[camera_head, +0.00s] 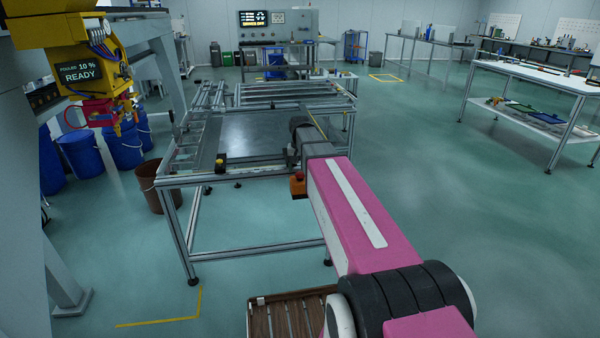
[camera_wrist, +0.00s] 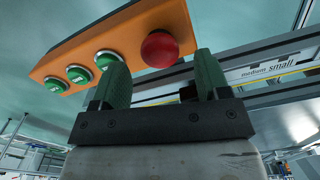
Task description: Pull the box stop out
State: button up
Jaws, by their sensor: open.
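The box stop is a round red mushroom button (camera_wrist: 160,49) on an orange control box (camera_wrist: 70,55) in the wrist view. Several green buttons (camera_wrist: 80,74) sit in a row to its left on the same face. My gripper (camera_wrist: 159,61) is open, with one dark green finger at the lower left of the red button and one at the lower right. Clear space shows between the fingers, and I cannot tell whether either touches the button. In the head view a small orange box (camera_head: 298,186) hangs beside my arm at the frame's front; my fingertips are hidden there.
An aluminium frame table (camera_head: 240,245) stands ahead, and its rail with a "medium small" label (camera_wrist: 270,70) runs behind the button. A yellow machine (camera_head: 80,70) reading READY, blue barrels (camera_head: 80,155) and a brown bin (camera_head: 152,190) are left. Floor at right is open.

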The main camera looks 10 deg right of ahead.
aim_at(300, 173)
jog(key=shift+f, duration=1.05)
jog(key=shift+c, duration=0.3)
jog(key=c, duration=1)
jog(key=shift+o, duration=0.2)
jog(key=shift+r, duration=0.9)
jog(key=o, duration=1)
notch_tip(300, 173, up, 11)
jog(key=shift+f, duration=0.1)
